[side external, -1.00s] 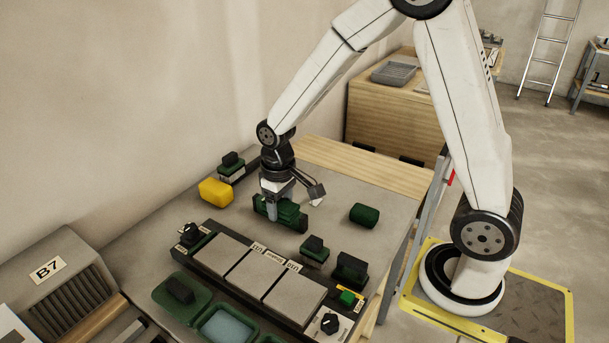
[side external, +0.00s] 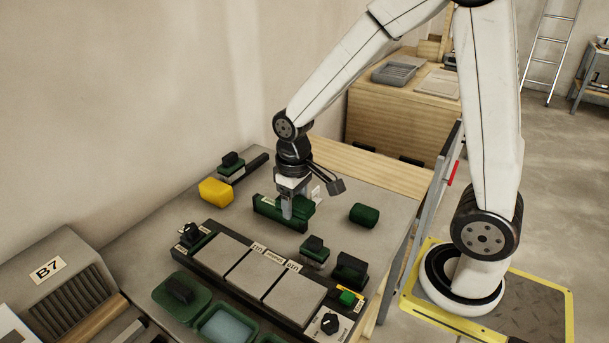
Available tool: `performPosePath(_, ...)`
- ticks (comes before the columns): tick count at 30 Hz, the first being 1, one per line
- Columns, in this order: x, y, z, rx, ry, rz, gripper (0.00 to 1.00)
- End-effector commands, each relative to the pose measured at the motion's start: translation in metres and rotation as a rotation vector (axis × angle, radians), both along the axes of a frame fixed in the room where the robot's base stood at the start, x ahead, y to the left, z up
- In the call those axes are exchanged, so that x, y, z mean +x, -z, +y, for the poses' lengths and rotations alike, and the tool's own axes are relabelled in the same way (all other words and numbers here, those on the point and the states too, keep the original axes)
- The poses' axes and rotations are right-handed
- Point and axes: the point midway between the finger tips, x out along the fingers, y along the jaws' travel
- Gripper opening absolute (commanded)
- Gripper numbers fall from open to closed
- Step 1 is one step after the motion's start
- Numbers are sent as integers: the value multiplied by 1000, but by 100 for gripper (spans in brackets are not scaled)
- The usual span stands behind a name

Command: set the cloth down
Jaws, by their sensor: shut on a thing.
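My gripper (side external: 287,215) points down at the dark green holder (side external: 266,208) on the grey bench. It is shut on a small green piece, which I take to be the cloth (side external: 303,207). The cloth shows to the right of the fingers, at the right end of the holder. The fingers hide part of it, and I cannot tell whether it touches the holder or hangs just above it.
A yellow block (side external: 215,192) lies to the left and a green cylinder (side external: 364,215) to the right. In front are the tile bed with grey tiles (side external: 257,275), black-handled tools (side external: 314,250) and a green tray of water (side external: 226,325). Bare bench lies behind the holder.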

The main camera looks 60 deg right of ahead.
Motion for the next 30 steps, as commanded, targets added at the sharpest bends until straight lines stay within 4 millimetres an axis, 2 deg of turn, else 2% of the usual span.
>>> performPosePath(20, 79, 36, -1, 0, 0, 1, 7)
performPosePath(30, 109, 69, -2, 0, 0, 1, 7)
